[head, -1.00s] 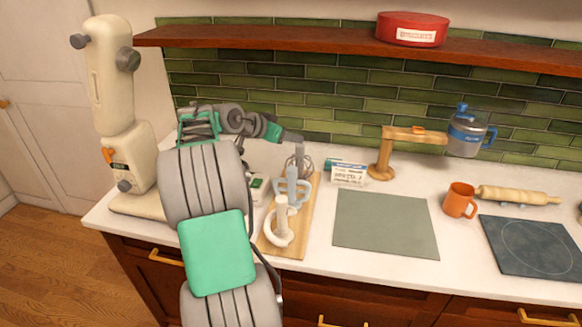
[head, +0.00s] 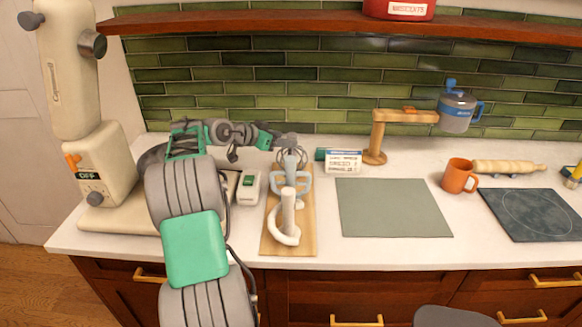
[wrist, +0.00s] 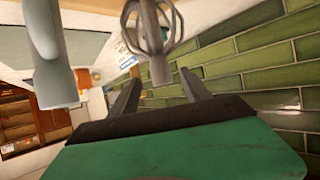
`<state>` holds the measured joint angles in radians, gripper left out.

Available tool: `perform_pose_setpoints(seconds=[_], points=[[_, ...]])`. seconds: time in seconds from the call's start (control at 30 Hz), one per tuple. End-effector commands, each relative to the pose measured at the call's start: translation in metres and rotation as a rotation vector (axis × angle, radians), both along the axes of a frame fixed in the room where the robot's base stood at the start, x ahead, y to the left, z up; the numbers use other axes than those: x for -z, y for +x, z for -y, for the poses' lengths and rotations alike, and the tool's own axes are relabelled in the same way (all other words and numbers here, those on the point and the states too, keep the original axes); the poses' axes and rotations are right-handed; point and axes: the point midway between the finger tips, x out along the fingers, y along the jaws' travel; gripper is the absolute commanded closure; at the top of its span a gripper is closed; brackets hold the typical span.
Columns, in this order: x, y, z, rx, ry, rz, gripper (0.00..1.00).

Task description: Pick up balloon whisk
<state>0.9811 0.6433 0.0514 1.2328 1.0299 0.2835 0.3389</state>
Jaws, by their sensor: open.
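The balloon whisk (head: 290,158), a grey wire cage, stands at the back of a wooden board (head: 308,225), partly hidden behind a grey beater (head: 303,186). In the wrist view the whisk (wrist: 150,30) is at the top centre, its thick grey stem end pointing toward my gripper. My gripper (wrist: 158,78) is open, its two dark fingers apart and the stem end showing in line with the gap. I cannot tell whether the stem is between the fingers. In the head view my gripper (head: 282,140) is at the whisk's upper end.
A white dough hook (head: 287,236) stands at the board's front. A grey attachment (wrist: 50,60) fills the wrist view's left, close to my gripper. A label card (head: 343,162), wooden stand (head: 376,140) and grey mat (head: 395,215) lie right. A cream mixer (head: 95,165) stands left. Green wall tiles are behind.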

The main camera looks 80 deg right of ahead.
Motion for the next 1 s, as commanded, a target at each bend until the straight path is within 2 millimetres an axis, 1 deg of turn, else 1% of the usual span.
perform_pose_setpoints(seconds=[0.07, 0.2, 0.3, 0.53, 1.0], points=[[0.001, -0.005, 0.009, 0.0, 0.0, -0.001, 0.44], [0.012, -0.018, 0.029, 0.0, 0.001, 0.0, 0.44], [0.018, -0.024, 0.038, 0.0, 0.0, 0.0, 0.44], [0.02, -0.026, 0.04, 0.0, 0.0, 0.001, 0.45], [0.02, -0.027, 0.04, 0.002, 0.0, 0.0, 0.83]])
